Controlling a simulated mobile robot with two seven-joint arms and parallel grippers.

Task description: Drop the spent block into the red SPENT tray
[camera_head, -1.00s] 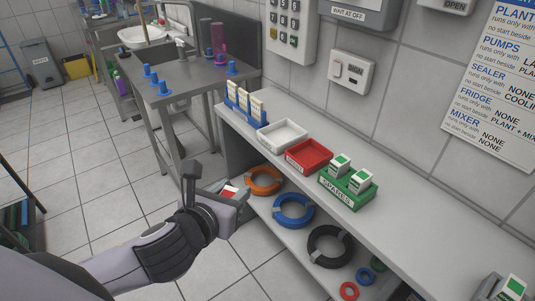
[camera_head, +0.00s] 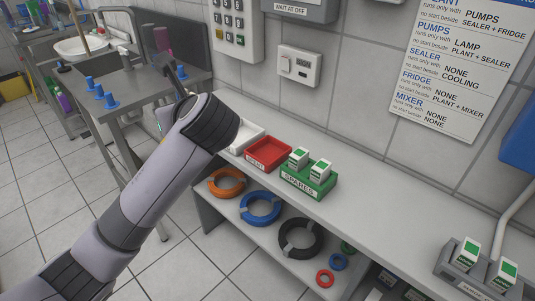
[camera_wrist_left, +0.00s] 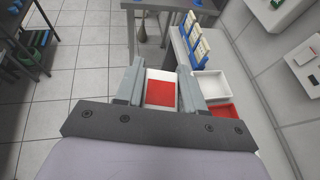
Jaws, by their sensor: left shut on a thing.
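My left gripper (camera_wrist_left: 160,88) is shut on the spent block (camera_wrist_left: 162,95), a white block with a red face, seen between its fingers in the wrist view. In the head view my left forearm hides most of the gripper and the block. The red SPENT tray (camera_head: 268,153) stands on the shelf top, between a white tray and the green SPARES holder, and looks empty. In the wrist view the red tray (camera_wrist_left: 229,112) shows partly, to the right of the gripper and apart from it. My right gripper is not in view.
The white tray (camera_head: 247,135) is beside the red one, partly behind my arm. The green SPARES holder (camera_head: 309,181) carries two white-and-green blocks. Blue holders with pale blocks (camera_wrist_left: 193,42) stand beyond the white tray. Coloured rings lie on the lower shelf. The wall is close behind.

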